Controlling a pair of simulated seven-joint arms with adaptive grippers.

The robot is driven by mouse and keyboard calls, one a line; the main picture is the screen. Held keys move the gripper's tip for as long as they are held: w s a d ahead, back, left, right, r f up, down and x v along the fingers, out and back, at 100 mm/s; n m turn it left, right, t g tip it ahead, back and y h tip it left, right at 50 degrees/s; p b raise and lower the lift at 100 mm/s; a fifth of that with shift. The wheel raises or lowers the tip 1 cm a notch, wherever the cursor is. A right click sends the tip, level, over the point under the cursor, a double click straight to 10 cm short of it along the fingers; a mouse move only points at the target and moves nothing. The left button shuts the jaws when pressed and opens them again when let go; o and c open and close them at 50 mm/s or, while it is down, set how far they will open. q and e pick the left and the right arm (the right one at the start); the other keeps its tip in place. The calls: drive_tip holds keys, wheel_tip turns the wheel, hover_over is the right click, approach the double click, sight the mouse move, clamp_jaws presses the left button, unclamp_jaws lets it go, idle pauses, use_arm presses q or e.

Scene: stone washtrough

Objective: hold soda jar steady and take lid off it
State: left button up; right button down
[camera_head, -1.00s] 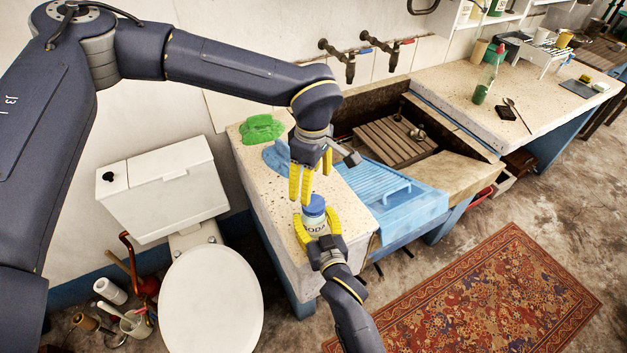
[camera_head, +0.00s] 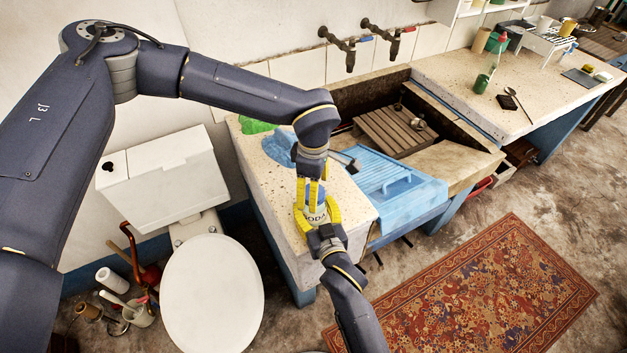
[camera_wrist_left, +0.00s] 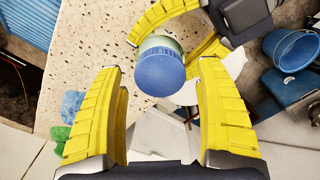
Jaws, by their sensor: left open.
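The soda jar (camera_head: 314,216) is pale with dark lettering and stands upright on the speckled stone counter's near end. Its blue lid (camera_wrist_left: 160,72) is on it. My right gripper (camera_head: 318,217) comes from the front, with its yellow fingers closed around the jar body on both sides; it also shows in the left wrist view (camera_wrist_left: 163,48). My left gripper (camera_head: 309,192) points down from above, open, with its fingertips around the lid's height. In the left wrist view the lid lies between the left fingertips (camera_wrist_left: 163,68), with a gap on each side.
The stone counter (camera_head: 350,207) is bare around the jar. A toilet (camera_head: 212,290) stands left of the counter.

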use_arm(q)
drive_tip(key=shift+f, duration=0.45)
drive_tip(key=c, duration=1.4)
drive_tip(key=n, duration=0.8)
drive_tip(key=shift+r, duration=0.35)
drive_tip(key=shift+r, duration=0.7)
